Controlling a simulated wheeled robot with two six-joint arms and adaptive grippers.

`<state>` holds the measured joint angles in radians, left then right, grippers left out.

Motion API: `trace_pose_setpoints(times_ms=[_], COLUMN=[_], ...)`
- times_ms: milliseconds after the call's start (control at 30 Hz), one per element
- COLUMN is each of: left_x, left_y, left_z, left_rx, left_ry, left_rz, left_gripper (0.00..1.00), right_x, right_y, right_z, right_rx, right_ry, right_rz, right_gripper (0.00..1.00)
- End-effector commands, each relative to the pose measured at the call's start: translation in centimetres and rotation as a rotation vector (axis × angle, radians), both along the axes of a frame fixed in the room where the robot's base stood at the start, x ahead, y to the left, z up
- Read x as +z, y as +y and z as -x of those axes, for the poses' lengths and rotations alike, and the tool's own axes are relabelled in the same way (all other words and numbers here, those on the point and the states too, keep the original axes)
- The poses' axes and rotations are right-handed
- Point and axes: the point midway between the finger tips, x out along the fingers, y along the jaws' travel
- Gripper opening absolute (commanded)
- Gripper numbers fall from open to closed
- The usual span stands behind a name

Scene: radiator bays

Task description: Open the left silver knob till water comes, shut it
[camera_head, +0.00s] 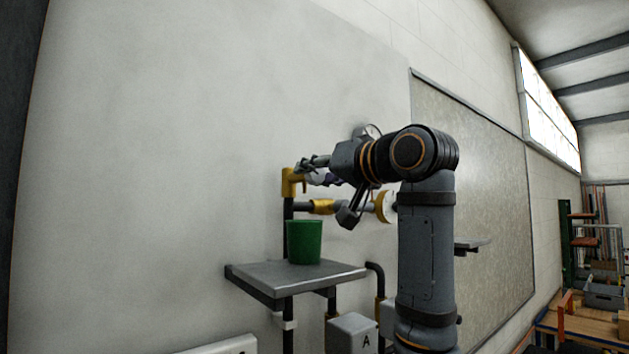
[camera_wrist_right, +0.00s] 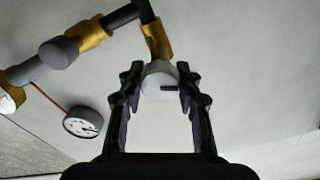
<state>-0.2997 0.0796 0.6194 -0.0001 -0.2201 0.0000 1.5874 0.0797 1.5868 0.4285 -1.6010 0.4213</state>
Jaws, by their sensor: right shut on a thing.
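The silver knob (camera_wrist_right: 158,84) is round and pale, with a dark mark on its face; it sits on a yellow fitting (camera_wrist_right: 157,40) in the wrist view. My right gripper (camera_wrist_right: 160,86) has a finger on each side of the knob and is shut on it. In the head view my right gripper (camera_head: 311,170) is at the yellow fitting (camera_head: 291,183) on top of a dark pipe, and hides most of the knob. A green cup (camera_head: 304,242) stands upright on a grey shelf (camera_head: 248,273) below the fitting. I see no water. My left gripper is out of view.
A dark pipe with a yellow collar (camera_head: 322,206) runs right to a yellow-rimmed round part (camera_head: 385,206). A dial gauge (camera_wrist_right: 83,120) hangs near the pipes. A grey box marked A (camera_head: 352,335) is below the shelf. The wall to the left is bare.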

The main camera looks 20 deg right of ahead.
Motion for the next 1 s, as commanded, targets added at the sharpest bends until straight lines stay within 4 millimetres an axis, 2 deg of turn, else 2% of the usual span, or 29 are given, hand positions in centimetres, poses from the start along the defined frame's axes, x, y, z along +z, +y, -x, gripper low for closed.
trace_pose_setpoints(times_ms=[600, 1000], left_x=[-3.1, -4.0], left_y=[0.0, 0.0], left_z=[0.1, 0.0], left_rx=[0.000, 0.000], left_ry=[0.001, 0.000], left_rz=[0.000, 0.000], left_gripper=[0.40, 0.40], right_x=[-0.3, -0.3], right_y=[-0.2, -0.2], right_z=[0.0, -0.1], right_rx=[-0.001, -0.002], right_ry=[0.187, 0.255], right_rz=[-0.518, -0.702], right_gripper=[0.03, 0.03])
